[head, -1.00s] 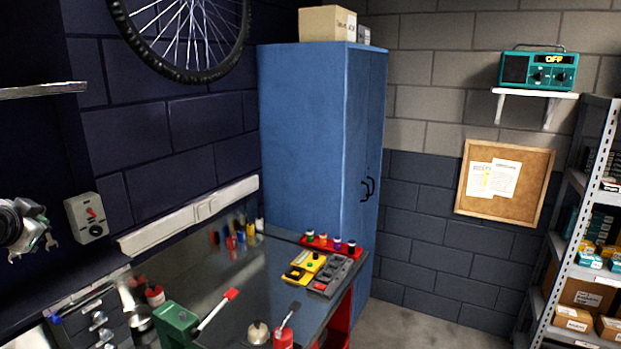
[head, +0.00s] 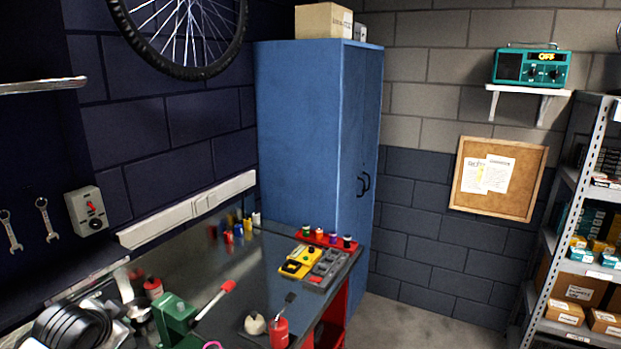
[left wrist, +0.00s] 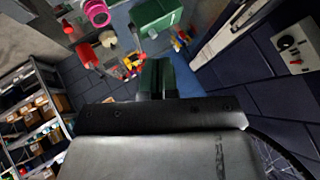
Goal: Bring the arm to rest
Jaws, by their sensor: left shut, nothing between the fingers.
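My left gripper shows in the left wrist view (left wrist: 157,78), with its two dark fingers together and nothing between them. It is in the air, apart from the bench things seen beyond it. In the head view its fingers cannot be made out. A black ribbed shape at the lower left of that view may be part of my arm, but I cannot tell. My right gripper is in neither view.
The bench (head: 228,287) carries a green tool with a red-tipped lever (head: 177,312), a red bottle (head: 279,330), a yellow device (head: 299,262) and small bottles. A grey switch box (head: 87,211) and wrenches (head: 43,217) are on the left wall. A blue cabinet (head: 300,140) stands behind.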

